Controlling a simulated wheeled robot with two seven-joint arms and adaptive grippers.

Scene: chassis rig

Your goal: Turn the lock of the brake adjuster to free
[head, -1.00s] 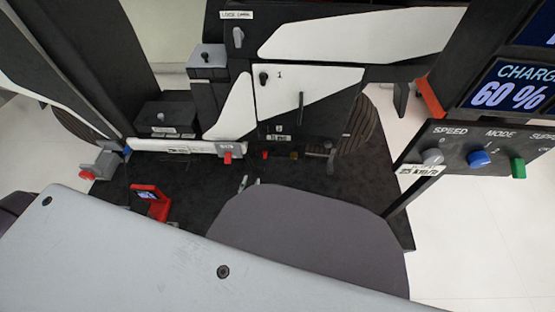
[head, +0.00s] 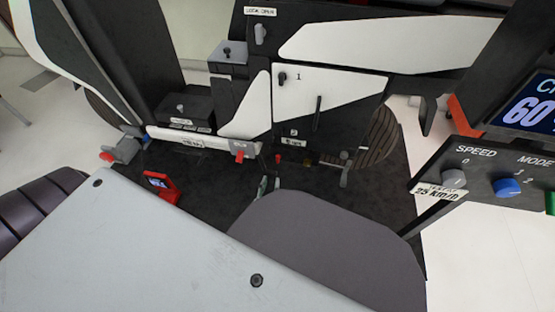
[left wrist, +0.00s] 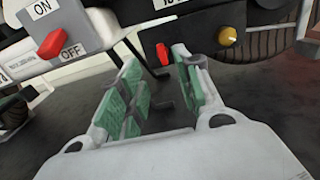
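No label that I can read names the brake adjuster. In the left wrist view, a small red lever (left wrist: 162,54) and a round yellow knob (left wrist: 228,36) sit under the rig's lower edge. They also show small in the head view as a red piece (head: 278,158) and a brownish-yellow one (head: 307,162). My left gripper (left wrist: 157,75) is open and empty, with its green pads apart. The red lever appears in the gap, beyond the fingertips; contact is not visible. In the head view the left gripper (head: 268,184) is just below the red piece. My right gripper is not in view.
A red ON/OFF switch (left wrist: 55,42) is left of the fingers. A panel with a grey SPEED knob (head: 453,178) and a blue MODE knob (head: 508,187) stands at right. A red-framed device (head: 161,186) is on the dark floor at left. A grey pedal-like lever (head: 344,178) hangs at right.

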